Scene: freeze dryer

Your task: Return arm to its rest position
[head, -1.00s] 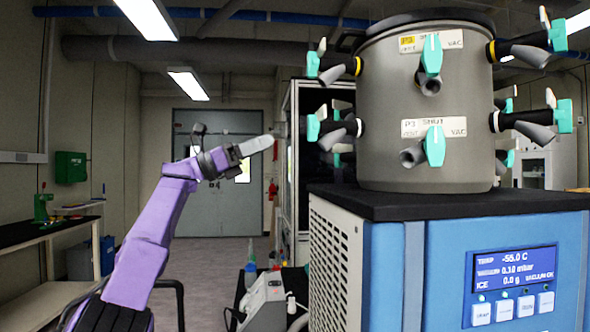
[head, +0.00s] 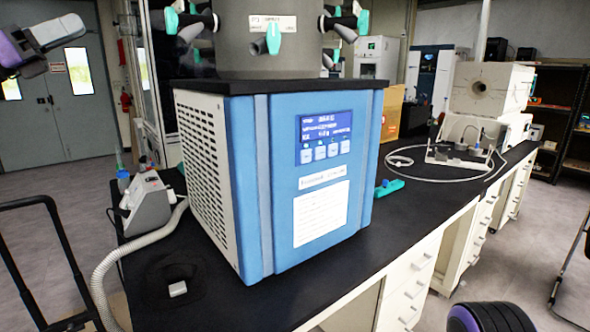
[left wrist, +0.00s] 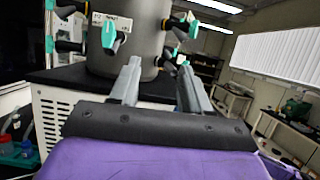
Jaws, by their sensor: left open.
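My left gripper (head: 66,34) shows at the upper left edge of the head view, raised in the air to the left of the freeze dryer. In the left wrist view its two grey fingers (left wrist: 158,88) are apart with nothing between them. They point toward the grey chamber (left wrist: 142,45) with its teal valves, which looks a little way beyond the fingertips. My purple left arm is mostly out of the head view. My right gripper is not in view; a dark and purple part of my own body shows at the bottom right.
The blue freeze dryer (head: 285,190) stands on a black bench (head: 390,225). A small grey pump (head: 148,198) with a pale hose is beside it. A teal item (head: 389,187) lies to its right. A black cart handle (head: 45,205) is at the left. Floor shows free near the door (head: 70,95).

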